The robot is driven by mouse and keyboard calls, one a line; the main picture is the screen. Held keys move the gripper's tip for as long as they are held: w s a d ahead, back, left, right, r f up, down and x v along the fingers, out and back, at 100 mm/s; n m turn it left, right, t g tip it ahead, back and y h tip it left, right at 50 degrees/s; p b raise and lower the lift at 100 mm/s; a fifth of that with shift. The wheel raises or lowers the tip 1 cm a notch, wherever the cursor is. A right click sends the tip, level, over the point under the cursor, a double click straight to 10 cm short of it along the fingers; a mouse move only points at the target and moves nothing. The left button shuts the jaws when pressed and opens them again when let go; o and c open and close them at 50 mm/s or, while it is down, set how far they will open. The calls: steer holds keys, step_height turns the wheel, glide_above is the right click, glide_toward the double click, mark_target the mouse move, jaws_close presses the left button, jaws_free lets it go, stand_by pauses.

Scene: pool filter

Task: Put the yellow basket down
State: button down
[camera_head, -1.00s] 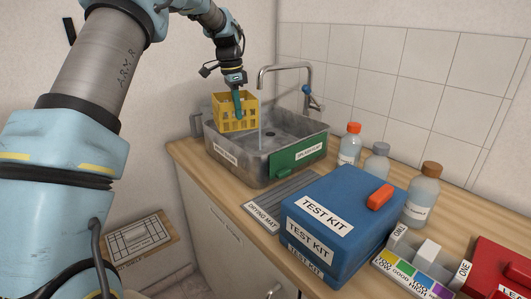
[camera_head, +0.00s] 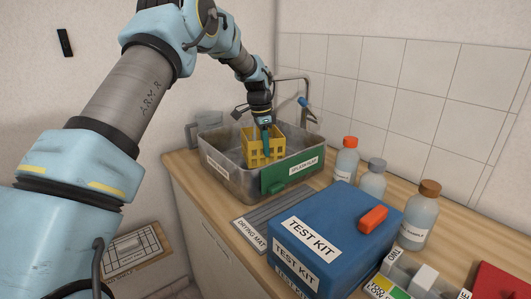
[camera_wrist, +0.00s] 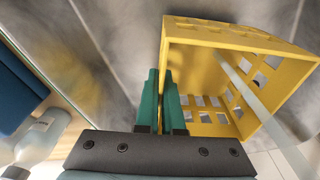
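The yellow basket (camera_head: 252,152) is inside the grey metal sink (camera_head: 222,178), near its middle. My gripper (camera_head: 266,138) reaches down to the basket's rim from above. In the wrist view, the green fingers (camera_wrist: 162,103) are close together on either side of one basket wall, and the basket (camera_wrist: 225,35) lies to their right. Its open side faces the camera and no objects show inside. A pale water stream (camera_wrist: 255,100) crosses the basket in that view. I cannot tell whether the basket's bottom touches the sink floor.
The tap (camera_head: 291,79) stands behind the sink, partly hidden by my arm. A green panel (camera_head: 291,174) is on the sink's front. The grey drying mat (camera_head: 257,219) lies in front, next to a blue test kit (camera_head: 340,222). Bottles (camera_head: 346,160) stand at the right.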

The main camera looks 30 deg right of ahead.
steer(key=shift+f, duration=1.15)
steer(key=shift+f, duration=0.2)
steer(key=c, duration=1)
jaws_free()
steer(key=shift+c, duration=0.2)
